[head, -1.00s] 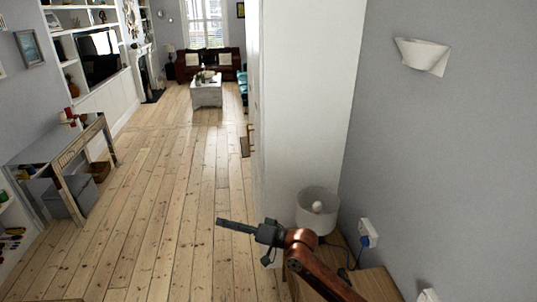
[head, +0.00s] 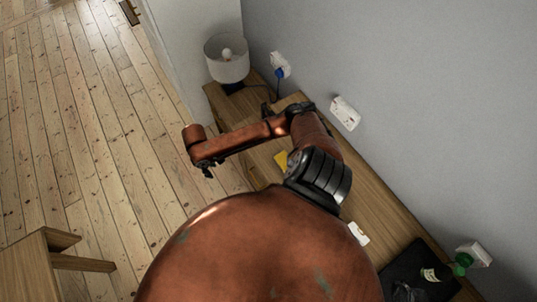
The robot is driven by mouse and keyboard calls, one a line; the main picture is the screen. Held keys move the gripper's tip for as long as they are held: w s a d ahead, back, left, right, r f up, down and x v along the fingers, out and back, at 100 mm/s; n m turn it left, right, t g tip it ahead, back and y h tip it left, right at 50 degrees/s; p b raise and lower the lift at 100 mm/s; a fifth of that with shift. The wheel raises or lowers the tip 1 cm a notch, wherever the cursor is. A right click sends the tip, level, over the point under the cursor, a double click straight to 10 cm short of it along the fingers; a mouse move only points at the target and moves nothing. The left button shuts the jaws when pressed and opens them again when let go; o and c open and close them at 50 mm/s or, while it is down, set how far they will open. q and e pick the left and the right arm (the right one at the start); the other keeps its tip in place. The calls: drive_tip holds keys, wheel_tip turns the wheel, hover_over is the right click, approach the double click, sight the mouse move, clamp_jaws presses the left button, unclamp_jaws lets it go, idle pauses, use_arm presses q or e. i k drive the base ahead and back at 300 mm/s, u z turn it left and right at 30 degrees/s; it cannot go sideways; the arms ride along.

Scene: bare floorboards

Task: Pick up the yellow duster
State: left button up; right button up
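A small patch of yellow, which looks like the yellow duster (head: 281,160), lies on the wooden surface beside the wall. My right arm hides part of it. My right arm reaches over the wooden surface and bends to the left. My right gripper (head: 207,171) shows only as a small dark shape below the wrist, left of the yellow patch and apart from it. Its fingers are too small and hidden to tell whether they are open. My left gripper is not in view.
A white lamp (head: 227,60) stands at the far end of the wooden surface (head: 375,205). A wooden piece of furniture (head: 38,262) stands at lower left. Floor (head: 75,130) is open at left.

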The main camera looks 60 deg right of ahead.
sight(280, 159)
drive_tip(key=i, duration=0.35)
drive_tip(key=z, duration=1.55)
